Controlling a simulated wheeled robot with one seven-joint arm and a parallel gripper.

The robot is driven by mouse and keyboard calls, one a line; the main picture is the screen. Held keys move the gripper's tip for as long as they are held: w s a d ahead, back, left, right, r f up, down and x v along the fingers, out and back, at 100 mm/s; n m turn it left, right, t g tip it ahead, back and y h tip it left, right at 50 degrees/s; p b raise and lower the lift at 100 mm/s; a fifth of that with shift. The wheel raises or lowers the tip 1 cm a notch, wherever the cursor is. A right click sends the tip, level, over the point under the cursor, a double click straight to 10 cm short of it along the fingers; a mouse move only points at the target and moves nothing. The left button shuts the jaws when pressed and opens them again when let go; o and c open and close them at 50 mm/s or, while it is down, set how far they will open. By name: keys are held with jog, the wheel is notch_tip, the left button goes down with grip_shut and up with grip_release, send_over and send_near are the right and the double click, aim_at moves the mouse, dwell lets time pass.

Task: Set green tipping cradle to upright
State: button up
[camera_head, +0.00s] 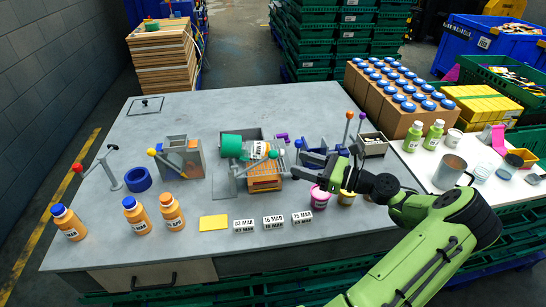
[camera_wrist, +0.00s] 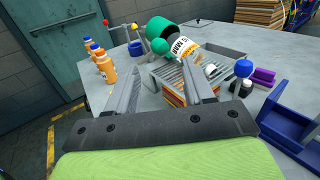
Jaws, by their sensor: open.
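The green tipping cradle (camera_head: 231,146) is tilted onto its side above a metal grate at the middle of the table. A bottle with a white label (camera_head: 260,151) lies tilted in it. In the wrist view the cradle (camera_wrist: 160,32) shows with its round green knob (camera_wrist: 159,46) and the labelled bottle (camera_wrist: 184,48) pointing down to the right. My gripper (camera_head: 305,161) is to the right of the cradle, open and empty. In the wrist view its fingers (camera_wrist: 161,72) point toward the grate and cradle, apart from both.
The grate (camera_wrist: 181,75) has an orange crate (camera_head: 265,183) under it. A blue cradle (camera_head: 316,156) stands close on the right, with upright knobbed levers (camera_head: 348,125) behind. Orange bottles (camera_head: 134,213) and date blocks (camera_head: 273,222) stand at the front. The table's back left is largely clear.

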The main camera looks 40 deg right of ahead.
aim_at(273, 155)
jog(key=b+x, duration=0.1)
jog(key=x, duration=0.8)
jog(key=shift+w+a, duration=0.1)
jog(key=shift+w, duration=0.2)
jog(key=shift+c, duration=0.3)
grip_shut()
